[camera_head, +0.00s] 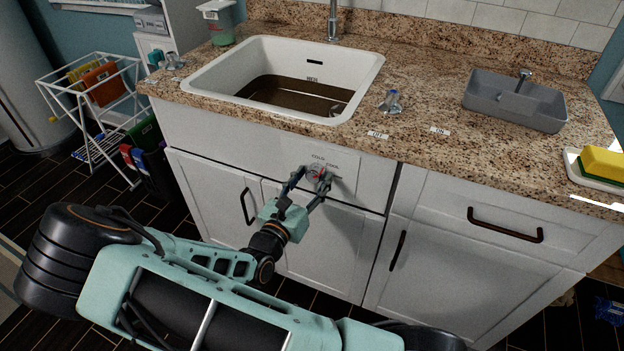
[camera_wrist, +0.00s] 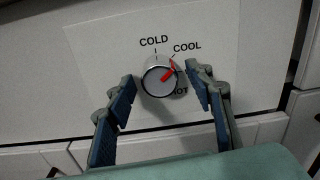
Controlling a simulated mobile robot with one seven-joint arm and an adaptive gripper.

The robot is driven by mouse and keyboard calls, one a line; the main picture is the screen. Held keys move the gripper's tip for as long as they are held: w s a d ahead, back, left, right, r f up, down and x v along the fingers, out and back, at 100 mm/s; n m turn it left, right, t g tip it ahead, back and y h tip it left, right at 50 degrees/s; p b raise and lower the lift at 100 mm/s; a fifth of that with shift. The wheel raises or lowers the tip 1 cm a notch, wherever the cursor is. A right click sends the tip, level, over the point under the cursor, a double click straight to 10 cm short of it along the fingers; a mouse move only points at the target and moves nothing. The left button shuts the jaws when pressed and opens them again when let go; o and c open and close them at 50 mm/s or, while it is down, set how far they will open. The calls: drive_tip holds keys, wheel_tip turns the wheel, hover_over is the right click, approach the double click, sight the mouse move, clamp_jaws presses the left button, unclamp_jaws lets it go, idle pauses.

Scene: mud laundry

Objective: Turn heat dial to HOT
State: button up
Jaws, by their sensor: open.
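The heat dial (camera_wrist: 158,80) is a round silver knob with a red pointer on a white panel (camera_wrist: 215,45). In the wrist view its pointer aims up and right, near the COOL label. COLD is printed above the knob, and HOT at its lower right is partly covered. The dial also shows small in the head view (camera_head: 316,172), on the cabinet front below the sink. My gripper (camera_wrist: 162,82) is open, with one blue-padded finger on each side of the dial. I cannot tell whether either fingertip touches it. In the head view my gripper (camera_head: 308,183) reaches the panel.
The granite counter (camera_head: 430,105) with a white sink (camera_head: 215,88) of dark water is above the dial. Cabinet doors with black handles (camera_head: 248,206) lie below. A grey basin (camera_head: 515,100) and a yellow sponge (camera_head: 602,162) sit at right. A drying rack (camera_head: 95,110) stands at left.

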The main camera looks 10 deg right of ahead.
drive_tip(key=c, duration=1.2)
drive_tip(key=shift+o, duration=0.2)
